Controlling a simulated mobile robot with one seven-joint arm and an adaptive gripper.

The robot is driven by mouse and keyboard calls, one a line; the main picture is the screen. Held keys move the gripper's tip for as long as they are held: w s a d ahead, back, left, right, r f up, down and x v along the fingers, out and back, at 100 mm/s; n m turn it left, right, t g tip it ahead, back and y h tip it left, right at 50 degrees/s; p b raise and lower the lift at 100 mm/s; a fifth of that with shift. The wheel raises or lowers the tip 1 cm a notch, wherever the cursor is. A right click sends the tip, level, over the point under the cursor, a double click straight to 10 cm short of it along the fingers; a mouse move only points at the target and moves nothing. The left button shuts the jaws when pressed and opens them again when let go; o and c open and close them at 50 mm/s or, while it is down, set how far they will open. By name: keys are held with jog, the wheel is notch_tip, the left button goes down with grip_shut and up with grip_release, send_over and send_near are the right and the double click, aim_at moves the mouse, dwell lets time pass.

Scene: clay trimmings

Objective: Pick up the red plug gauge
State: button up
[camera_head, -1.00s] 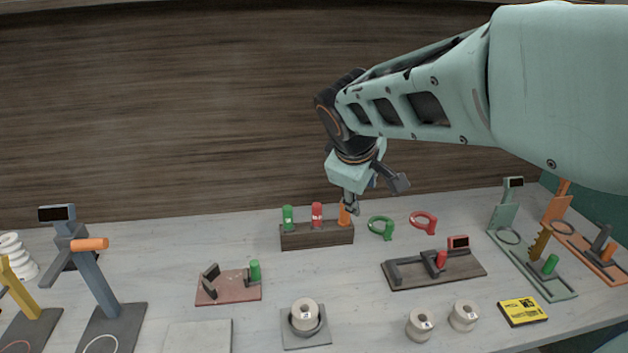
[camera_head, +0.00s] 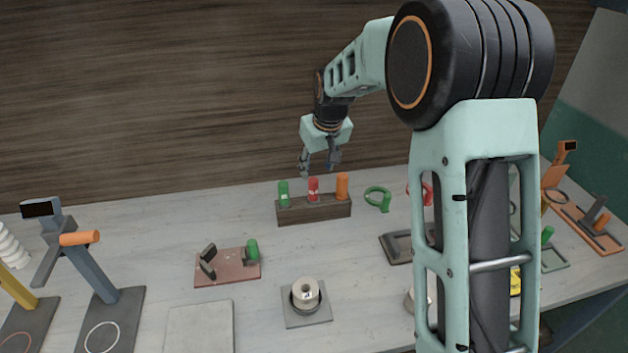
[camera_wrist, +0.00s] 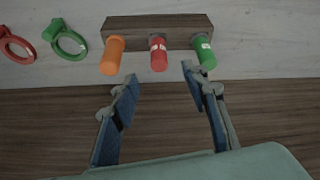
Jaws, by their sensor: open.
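The red plug gauge (camera_head: 313,188) stands upright in a dark wooden block (camera_head: 315,212), between a green plug (camera_head: 284,193) on its left and an orange plug (camera_head: 342,186) on its right. In the wrist view the red plug gauge (camera_wrist: 158,54) shows a white label and lies ahead of the gap between my fingers, with the orange plug (camera_wrist: 112,55) to its left and the green plug (camera_wrist: 204,52) to its right. My gripper (camera_head: 319,171) is open and empty, just above and behind the red plug gauge; it also shows in the wrist view (camera_wrist: 160,78).
A green ring gauge (camera_head: 378,197) lies right of the block, and a red ring gauge is partly hidden behind my arm. A reddish stand (camera_head: 228,268) and a white spool (camera_head: 306,291) are in front. A dark wooden wall (camera_head: 150,90) rises behind.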

aim_at(313, 187)
jog(key=shift+m+y, duration=0.3)
jog(key=x, duration=0.4)
jog(key=p+x, duration=0.1)
jog(key=x, duration=0.1)
jog(key=shift+w+f, duration=0.1)
jog(key=shift+w, duration=0.25)
jog(key=shift+s+d+p+x, duration=0.15)
jog(key=shift+p+x, duration=0.25)
jog(key=shift+x, duration=0.95)
jog(key=shift+s+d+p+x, duration=0.15)
jog(key=shift+p+x, duration=0.2)
jog(key=shift+x, duration=0.95)
jog(key=shift+w+f, duration=0.1)
jog(key=shift+f, duration=0.05)
jog(key=shift+c, duration=0.4)
grip_shut()
